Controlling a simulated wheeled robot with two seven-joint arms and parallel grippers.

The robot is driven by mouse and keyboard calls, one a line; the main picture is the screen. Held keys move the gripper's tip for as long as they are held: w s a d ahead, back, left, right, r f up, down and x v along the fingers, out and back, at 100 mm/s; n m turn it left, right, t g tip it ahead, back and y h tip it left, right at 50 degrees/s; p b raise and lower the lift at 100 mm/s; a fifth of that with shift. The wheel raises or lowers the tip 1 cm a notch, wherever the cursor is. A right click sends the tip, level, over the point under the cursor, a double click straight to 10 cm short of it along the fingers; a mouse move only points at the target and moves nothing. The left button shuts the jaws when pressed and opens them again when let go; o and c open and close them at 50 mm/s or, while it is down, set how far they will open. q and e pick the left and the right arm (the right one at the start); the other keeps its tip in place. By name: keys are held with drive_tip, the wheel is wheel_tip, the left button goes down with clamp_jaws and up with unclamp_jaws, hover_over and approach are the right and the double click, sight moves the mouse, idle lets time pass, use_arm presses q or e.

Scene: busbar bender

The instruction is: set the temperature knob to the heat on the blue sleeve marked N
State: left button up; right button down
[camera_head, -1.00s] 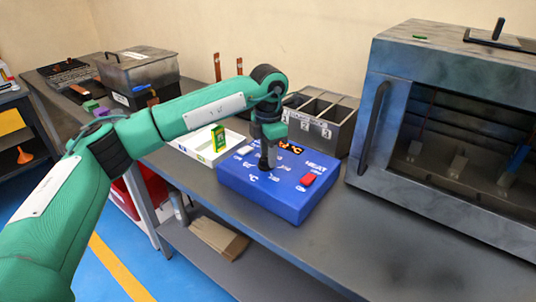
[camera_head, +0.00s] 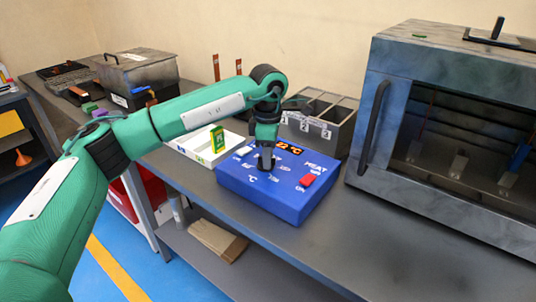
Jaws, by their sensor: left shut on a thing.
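My left gripper (camera_head: 267,163) points down at the top face of the blue control box (camera_head: 260,197) and is shut on the temperature knob, which its fingers mostly hide. The box carries a small display (camera_head: 289,149) with orange digits, partly covered by my wrist, and white "HEAT", "ON" and "°C" lettering. A red switch (camera_head: 308,180) sits near "ON". A blue sleeve (camera_head: 520,156) shows on a piece inside the oven at the right; no letter on it is readable. My right gripper is not in view.
The grey oven (camera_head: 450,120) with a dark window stands at the right. A bin with numbered compartments (camera_head: 320,128) stands behind the box. The bench front (camera_head: 350,235) is clear.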

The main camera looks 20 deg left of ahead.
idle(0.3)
use_arm(q)
drive_tip(key=o, duration=1)
drive_tip(key=shift+c, duration=0.2)
wheel_tip(320, 180, up, 14)
drive_tip(key=shift+f, duration=0.1)
